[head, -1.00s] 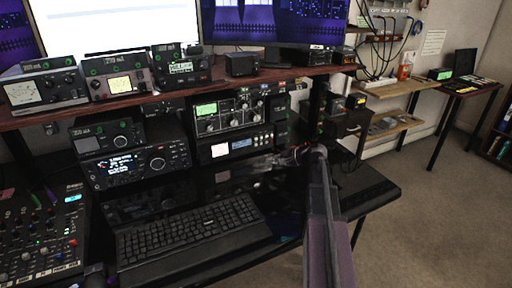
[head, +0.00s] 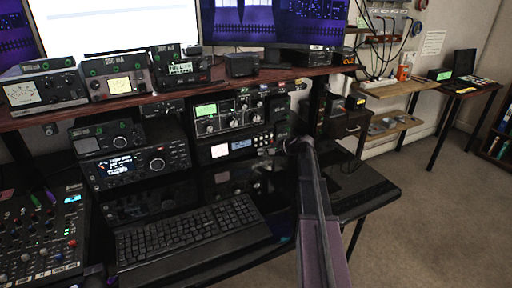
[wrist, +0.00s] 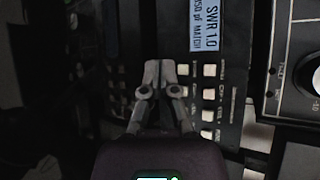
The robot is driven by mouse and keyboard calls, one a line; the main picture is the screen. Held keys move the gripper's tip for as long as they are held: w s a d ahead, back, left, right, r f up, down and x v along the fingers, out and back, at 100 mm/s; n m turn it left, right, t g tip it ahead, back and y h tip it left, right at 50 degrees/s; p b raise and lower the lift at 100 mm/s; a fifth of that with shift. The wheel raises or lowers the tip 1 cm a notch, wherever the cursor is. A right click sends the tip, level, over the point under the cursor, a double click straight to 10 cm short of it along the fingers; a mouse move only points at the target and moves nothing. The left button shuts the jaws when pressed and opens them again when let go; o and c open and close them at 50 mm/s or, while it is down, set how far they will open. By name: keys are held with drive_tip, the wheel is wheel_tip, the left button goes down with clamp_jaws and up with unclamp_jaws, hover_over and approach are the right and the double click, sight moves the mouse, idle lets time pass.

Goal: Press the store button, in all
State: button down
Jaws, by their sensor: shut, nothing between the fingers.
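The tuner with a lit display (head: 241,145) sits on the lower shelf in the head view. In the wrist view its display (wrist: 205,25) reads "SWR 1.0" and "MATCH". Small pale buttons (wrist: 209,93) stand in two columns beside the display; their labels are too small to read, so I cannot tell which is store. My gripper (wrist: 158,64) is shut and empty, its tips beside the nearer button column; contact cannot be told. In the head view my arm reaches the tuner's right end, and the fingertips are hard to make out.
Another radio unit with a green display (head: 206,110) and knobs sits directly above the tuner. A large knob (wrist: 314,76) shows at the right of the wrist view. A keyboard (head: 190,232) lies below, and a mixer (head: 40,235) stands at left.

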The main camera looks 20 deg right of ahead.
sight(252, 149)
drive_tip(key=shift+w, duration=0.7)
drive_tip(key=shift+w, duration=0.8)
idle(1.9)
drive_tip(key=shift+s+a, duration=0.1)
drive_tip(key=shift+s, duration=0.65)
drive_tip(key=shift+s, duration=0.1)
idle(0.4)
drive_tip(key=shift+s, duration=2.45)
drive_tip(key=shift+r, duration=0.1)
